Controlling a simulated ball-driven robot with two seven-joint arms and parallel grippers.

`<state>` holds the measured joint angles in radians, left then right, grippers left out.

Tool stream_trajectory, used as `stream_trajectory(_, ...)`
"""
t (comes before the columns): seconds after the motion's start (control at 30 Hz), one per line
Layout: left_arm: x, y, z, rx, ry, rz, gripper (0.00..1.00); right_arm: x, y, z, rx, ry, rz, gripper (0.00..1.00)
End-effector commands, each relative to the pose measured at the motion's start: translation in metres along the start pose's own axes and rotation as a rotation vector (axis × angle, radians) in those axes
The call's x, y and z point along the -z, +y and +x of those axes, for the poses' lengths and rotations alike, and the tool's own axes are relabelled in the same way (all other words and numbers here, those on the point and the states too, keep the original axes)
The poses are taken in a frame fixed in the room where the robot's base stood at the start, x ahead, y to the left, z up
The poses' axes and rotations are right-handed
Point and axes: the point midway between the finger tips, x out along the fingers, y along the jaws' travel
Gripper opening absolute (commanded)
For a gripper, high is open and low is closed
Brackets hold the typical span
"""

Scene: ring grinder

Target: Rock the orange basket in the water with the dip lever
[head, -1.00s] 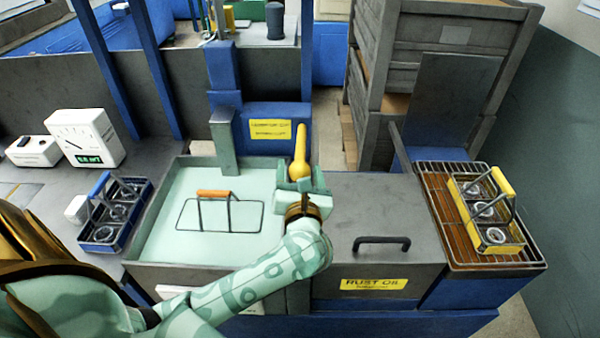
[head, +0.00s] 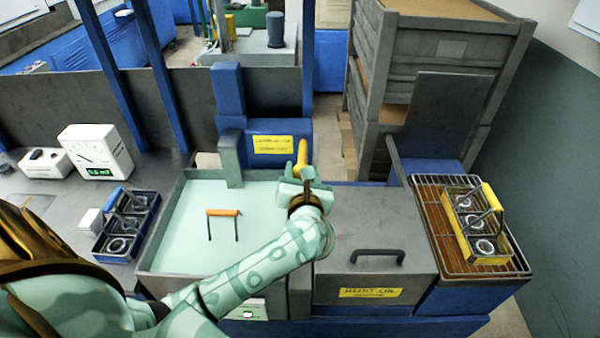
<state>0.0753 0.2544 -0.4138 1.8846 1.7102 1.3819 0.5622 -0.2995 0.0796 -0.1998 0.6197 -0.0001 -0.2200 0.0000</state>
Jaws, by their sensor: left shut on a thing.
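The orange basket shows its orange handle (head: 224,212) and two dark posts above the pale green water in the tank (head: 165,222); the rest of it is hidden under the water. The dip lever, a yellow grip (head: 301,155), stands at the tank's back right corner. My left gripper (head: 301,178) is shut on this lever, and its fingers hide the lever's lower part. My right gripper is not in view.
A closed rust oil lid with a dark handle (head: 377,255) is right of the tank. A yellow basket (head: 474,226) with rings stands on the rack (head: 430,205) at the far right. A blue basket (head: 126,223) and a gauge box (head: 95,152) are left of the tank.

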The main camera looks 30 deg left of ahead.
Motion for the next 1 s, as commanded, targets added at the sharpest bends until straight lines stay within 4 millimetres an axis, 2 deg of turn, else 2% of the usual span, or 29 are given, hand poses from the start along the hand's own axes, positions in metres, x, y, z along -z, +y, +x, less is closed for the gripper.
stream_trajectory(0.03, -0.024, 0.007, 0.002, 0.001, 0.013, -0.002, 0.02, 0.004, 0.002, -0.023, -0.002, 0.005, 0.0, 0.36)
stream_trajectory(0.27, -0.061, 0.015, 0.018, 0.027, 0.106, 0.004, 0.03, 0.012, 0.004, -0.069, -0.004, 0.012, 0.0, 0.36)
stream_trajectory(0.43, -0.075, 0.018, 0.031, 0.029, 0.108, 0.007, 0.02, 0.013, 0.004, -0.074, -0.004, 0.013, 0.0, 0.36)
stream_trajectory(0.77, -0.078, 0.019, 0.033, 0.027, 0.102, 0.006, 0.02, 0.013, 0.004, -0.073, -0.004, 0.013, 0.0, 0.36)
stream_trajectory(0.8, -0.079, 0.019, 0.034, 0.027, 0.101, 0.006, 0.49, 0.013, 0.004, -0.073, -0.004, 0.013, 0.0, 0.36)
stream_trajectory(0.87, -0.078, 0.019, 0.033, 0.027, 0.103, 0.007, 0.64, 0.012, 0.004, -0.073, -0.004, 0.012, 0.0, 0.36)
stream_trajectory(1.0, -0.076, 0.018, 0.033, 0.029, 0.107, 0.007, 0.64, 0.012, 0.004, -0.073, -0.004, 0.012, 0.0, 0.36)
